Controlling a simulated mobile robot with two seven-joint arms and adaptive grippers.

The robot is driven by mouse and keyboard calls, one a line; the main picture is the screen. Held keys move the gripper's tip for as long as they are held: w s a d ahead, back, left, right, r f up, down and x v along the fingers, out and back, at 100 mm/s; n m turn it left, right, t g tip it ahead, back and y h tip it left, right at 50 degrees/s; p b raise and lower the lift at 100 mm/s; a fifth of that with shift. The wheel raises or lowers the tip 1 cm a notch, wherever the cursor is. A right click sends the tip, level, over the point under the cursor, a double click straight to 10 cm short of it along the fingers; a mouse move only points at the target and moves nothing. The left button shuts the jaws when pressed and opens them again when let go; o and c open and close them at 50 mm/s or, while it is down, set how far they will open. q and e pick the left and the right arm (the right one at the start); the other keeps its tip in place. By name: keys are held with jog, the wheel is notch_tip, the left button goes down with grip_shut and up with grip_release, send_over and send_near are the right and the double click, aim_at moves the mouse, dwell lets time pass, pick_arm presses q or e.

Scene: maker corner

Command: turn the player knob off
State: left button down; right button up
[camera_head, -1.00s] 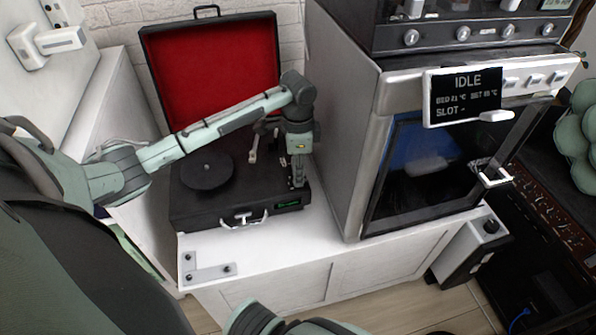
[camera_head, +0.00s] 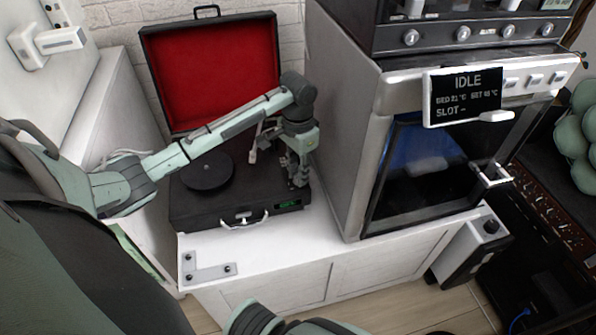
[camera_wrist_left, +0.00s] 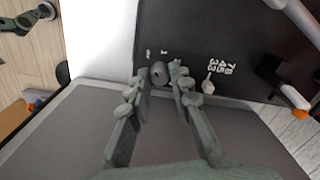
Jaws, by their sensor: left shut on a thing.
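The record player (camera_head: 190,205) is a black case with its red-lined lid standing open. A dark round platter (camera_head: 207,171) lies on its left half. A small green display (camera_head: 288,204) glows on its front. My left gripper (camera_head: 299,178) reaches down to the deck's front right corner. In the left wrist view its two fingers (camera_wrist_left: 162,74) are shut around a small dark round knob (camera_wrist_left: 158,71). White marks are printed beside the knob. The fingers hide part of the knob, and its setting cannot be read. My right gripper is not in view.
A grey machine (camera_head: 345,130) with a screen reading IDLE stands close to the player's right side. The tonearm (camera_head: 253,152) rises near the gripper. The white cabinet top (camera_head: 270,245) is clear in front, apart from a grey corner plate (camera_head: 208,272).

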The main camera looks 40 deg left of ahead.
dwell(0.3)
pick_arm(q)
jog(key=c, duration=1.4)
grip_release()
jog(key=shift+o, duration=0.2)
jog(key=shift+r, duration=0.1)
notch_tip(320, 180, up, 12)
